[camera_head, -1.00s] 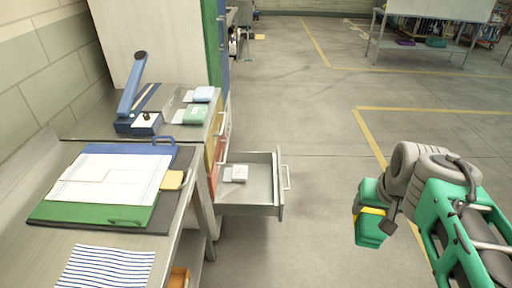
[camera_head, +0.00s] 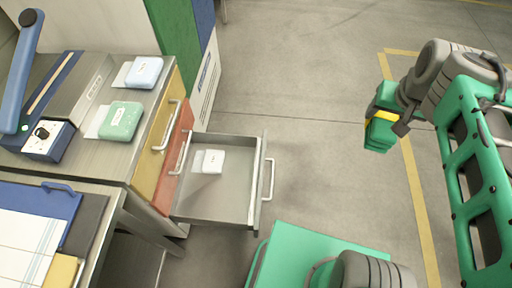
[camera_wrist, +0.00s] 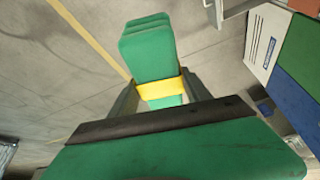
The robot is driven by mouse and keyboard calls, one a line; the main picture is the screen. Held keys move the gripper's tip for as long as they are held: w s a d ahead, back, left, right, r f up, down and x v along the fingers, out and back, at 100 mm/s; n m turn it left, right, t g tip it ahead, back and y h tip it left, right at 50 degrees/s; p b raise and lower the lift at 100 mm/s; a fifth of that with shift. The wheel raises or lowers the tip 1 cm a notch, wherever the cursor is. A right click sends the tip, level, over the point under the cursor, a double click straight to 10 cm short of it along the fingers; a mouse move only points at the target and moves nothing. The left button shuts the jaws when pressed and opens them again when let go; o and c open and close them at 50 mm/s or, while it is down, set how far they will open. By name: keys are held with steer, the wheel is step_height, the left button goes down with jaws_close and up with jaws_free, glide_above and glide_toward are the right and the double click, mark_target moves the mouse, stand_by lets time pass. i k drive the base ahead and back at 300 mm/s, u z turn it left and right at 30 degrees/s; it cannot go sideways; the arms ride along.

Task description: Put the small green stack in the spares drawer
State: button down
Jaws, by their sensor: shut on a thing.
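The small green stack (camera_head: 378,138), layered with a yellow band around it, is in my gripper (camera_head: 388,117), held in the air right of the drawer in the head view. In the wrist view the stack (camera_wrist: 148,48) sits between my two fingers, which are shut on it at the yellow band. An open metal drawer (camera_head: 232,213) stands out from the cabinet, with a small white stack (camera_head: 208,161) lying inside toward its back left. The rest of its floor is bare. My gripper is well apart from the drawer, over open floor.
On the cabinet top are a light blue stack (camera_head: 144,72) and a pale green stack (camera_head: 120,120), each beside a white card. A blue lever tool (camera_head: 45,140) stands at the left. Yellow (camera_head: 165,145) and red (camera_head: 172,170) drawer fronts are closed. Floor between drawer and gripper is clear.

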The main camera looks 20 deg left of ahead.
mark_target(214, 209)
steer(key=i, duration=1.3)
steer(key=u, duration=5.05)
